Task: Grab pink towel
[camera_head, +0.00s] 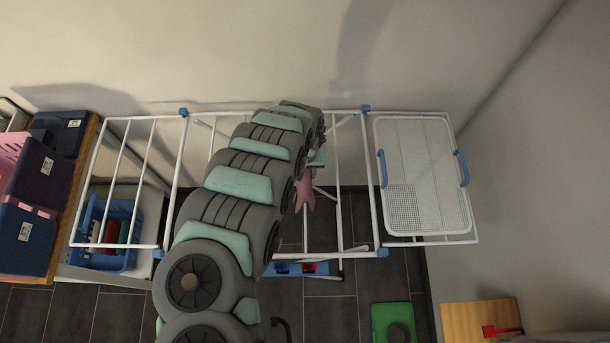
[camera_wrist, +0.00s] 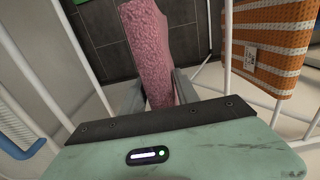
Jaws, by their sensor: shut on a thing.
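The pink towel (camera_wrist: 150,52) is a fuzzy strip of cloth in the wrist view. It runs from the top edge down between the jaws of my gripper (camera_wrist: 158,95). My gripper is shut on the towel. In the head view the towel (camera_head: 305,192) shows as a small pink piece hanging just right of my arm, within the drying rack (camera_head: 339,225). The rest of the towel and most of the gripper are hidden behind my arm there.
White rack bars surround my gripper. An orange-and-white cloth (camera_wrist: 270,45) hangs close on the right in the wrist view. A white tray (camera_head: 425,165) lies on the rack's right end. A blue basket (camera_head: 122,213) is at left. A green bin (camera_head: 380,322) stands on the floor.

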